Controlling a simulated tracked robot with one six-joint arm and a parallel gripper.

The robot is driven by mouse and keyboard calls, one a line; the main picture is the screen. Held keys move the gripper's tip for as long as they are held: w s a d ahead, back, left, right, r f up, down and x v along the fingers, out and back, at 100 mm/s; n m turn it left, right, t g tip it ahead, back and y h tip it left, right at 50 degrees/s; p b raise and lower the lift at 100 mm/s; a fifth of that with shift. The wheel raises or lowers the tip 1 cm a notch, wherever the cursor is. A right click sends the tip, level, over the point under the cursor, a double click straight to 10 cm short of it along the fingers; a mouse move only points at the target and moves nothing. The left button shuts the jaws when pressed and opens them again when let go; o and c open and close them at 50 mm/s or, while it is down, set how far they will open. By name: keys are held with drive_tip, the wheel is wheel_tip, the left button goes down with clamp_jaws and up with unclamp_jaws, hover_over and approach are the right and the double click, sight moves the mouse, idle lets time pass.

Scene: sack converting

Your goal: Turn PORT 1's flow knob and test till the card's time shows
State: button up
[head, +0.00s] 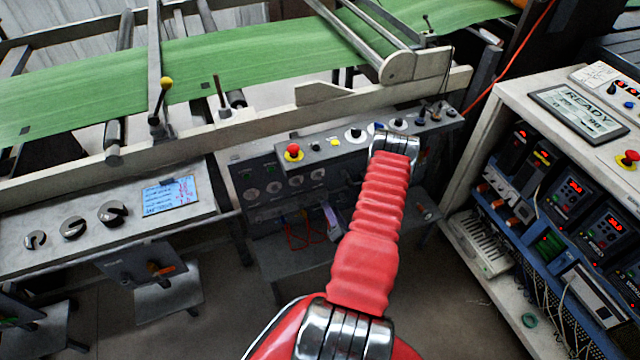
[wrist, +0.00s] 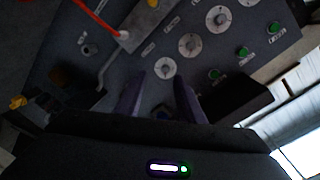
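In the wrist view, the two dark purple fingers of my gripper (wrist: 160,84) stand apart with a clear gap between them. A round pale dial with a small knob (wrist: 165,68) shows just beyond the fingertips, roughly in line with the gap. I cannot tell whether the fingers touch it. Two more such dials, a middle one (wrist: 190,44) and an upper one (wrist: 217,19), lie in a row up and right. Their labels are too small to read, so I cannot tell which is PORT 1.
Green buttons (wrist: 243,53) run beside the dials. In the head view, the grey control box (head: 262,172) has a red emergency button (head: 293,152). A display reading READY (head: 582,112) tops the right cabinet. An orange-red cable (wrist: 98,18) crosses the panel near my gripper.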

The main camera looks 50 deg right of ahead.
sight(319, 179)
drive_tip(key=shift+s+a+r+m+t+h, duration=0.2)
drive_tip(key=shift+s+r+m+t+h, duration=0.2)
drive_tip(key=shift+s+r+t, duration=0.15)
drive_tip(key=shift+w, duration=0.15)
drive_tip(key=x, duration=1.3)
drive_tip(key=shift+w+d+f, duration=0.1)
drive_tip(key=shift+w+d, duration=0.15)
drive_tip(key=shift+c, duration=0.7)
clamp_jaws()
